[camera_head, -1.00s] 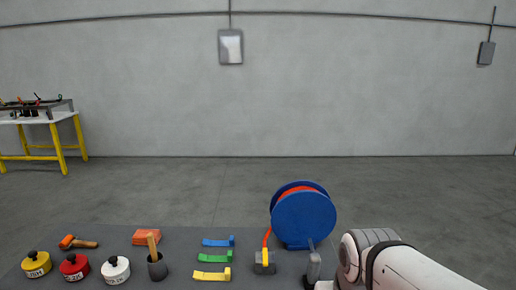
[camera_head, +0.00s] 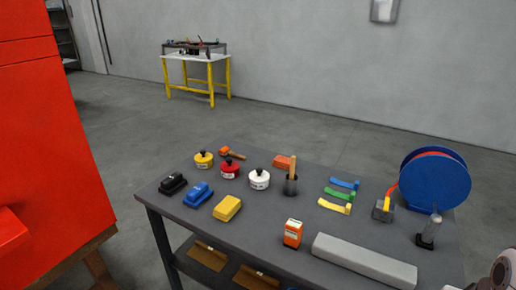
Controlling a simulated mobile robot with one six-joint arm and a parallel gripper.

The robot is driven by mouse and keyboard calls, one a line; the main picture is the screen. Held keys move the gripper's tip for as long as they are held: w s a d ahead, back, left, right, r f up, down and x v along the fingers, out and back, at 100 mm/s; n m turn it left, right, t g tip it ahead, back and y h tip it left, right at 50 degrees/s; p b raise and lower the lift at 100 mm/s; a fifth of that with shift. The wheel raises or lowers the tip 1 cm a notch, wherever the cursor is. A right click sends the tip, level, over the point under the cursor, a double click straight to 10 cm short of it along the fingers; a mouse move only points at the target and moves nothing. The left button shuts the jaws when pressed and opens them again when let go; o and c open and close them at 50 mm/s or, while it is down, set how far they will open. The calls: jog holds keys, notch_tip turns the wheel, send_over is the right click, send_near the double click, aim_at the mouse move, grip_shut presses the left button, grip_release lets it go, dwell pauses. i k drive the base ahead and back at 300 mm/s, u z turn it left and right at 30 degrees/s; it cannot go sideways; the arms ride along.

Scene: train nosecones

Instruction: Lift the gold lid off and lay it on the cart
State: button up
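The cart (camera_head: 262,222) is a dark grey table with a lower shelf, seen from above in the head view. No plainly gold lid shows. A yellow round piece with a black knob (camera_head: 203,161) sits at its far left, beside a red one (camera_head: 229,170) and a white one (camera_head: 259,180). I cannot tell whether the yellow one is the gold lid. Only a bit of my arm shows at the bottom right corner; my gripper is out of view.
A large red body (camera_head: 45,150) stands at the left. Blocks, strips, a blue reel (camera_head: 435,182), an orange box (camera_head: 292,233) and a long grey bar (camera_head: 364,262) crowd the cart. Bare cart top lies between the yellow block (camera_head: 227,208) and the orange box.

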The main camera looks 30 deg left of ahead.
aim_at(204, 157)
jog(key=u, duration=0.7)
jog(key=k, duration=0.15)
jog(key=u, duration=2.3)
jog(key=k, duration=0.8)
jog(key=z, duration=1.15)
jog(key=i, duration=1.05)
jog(key=u, duration=0.05)
